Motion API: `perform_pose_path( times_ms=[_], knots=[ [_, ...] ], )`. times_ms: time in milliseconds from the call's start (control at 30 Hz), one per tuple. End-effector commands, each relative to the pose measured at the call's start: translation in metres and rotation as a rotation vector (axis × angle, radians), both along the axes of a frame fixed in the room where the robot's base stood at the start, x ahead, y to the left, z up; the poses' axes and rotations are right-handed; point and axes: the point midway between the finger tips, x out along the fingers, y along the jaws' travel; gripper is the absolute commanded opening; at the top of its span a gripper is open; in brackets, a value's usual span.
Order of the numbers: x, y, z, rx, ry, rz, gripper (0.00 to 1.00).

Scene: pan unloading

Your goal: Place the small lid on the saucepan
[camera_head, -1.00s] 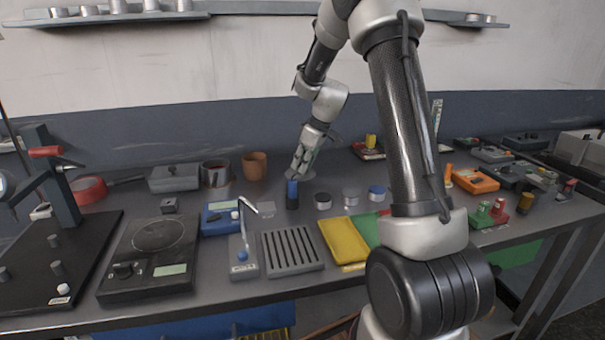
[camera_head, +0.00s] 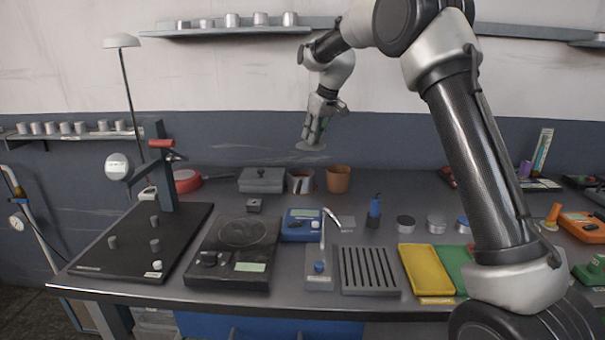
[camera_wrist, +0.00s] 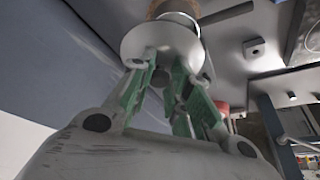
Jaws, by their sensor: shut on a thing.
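My gripper (camera_head: 313,132) is shut on the small lid (camera_head: 310,146), a pale grey disc held in the air in front of the wall. In the wrist view the green fingers (camera_wrist: 165,62) close at the middle of the lid (camera_wrist: 160,38). The saucepan (camera_head: 300,182), a metal pot with a dark inside, stands open at the back of the bench, below the lid and apart from it. In the wrist view the lid partly hides the saucepan (camera_wrist: 182,14), whose dark handle sticks out to the right.
A brown clay pot (camera_head: 338,180) stands close to the right of the saucepan. A grey lidded box (camera_head: 262,181) stands to its left, then a red pan (camera_head: 186,181). A blue bottle (camera_head: 374,208) stands to the front right. A wall shelf (camera_head: 240,30) hangs above.

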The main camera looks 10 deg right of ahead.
Motion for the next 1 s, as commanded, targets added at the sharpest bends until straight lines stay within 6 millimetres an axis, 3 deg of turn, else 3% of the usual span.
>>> perform_pose_path(
  times_ms=[100,233,500,667,867,1000],
  knots=[
    [0.005,0.021,0.006,0.002,-0.003,-0.006,0.0],
    [0.007,0.03,-0.001,0.002,0.0,-0.011,0.0],
    [0.006,0.03,-0.049,0.002,0.0,-0.012,0.0],
    [0.007,0.03,-0.062,0.003,-0.001,-0.012,0.0],
    [0.007,0.03,-0.09,0.002,-0.001,-0.011,0.0],
    [0.007,0.03,-0.092,0.002,-0.003,-0.012,0.0]
  ],
)
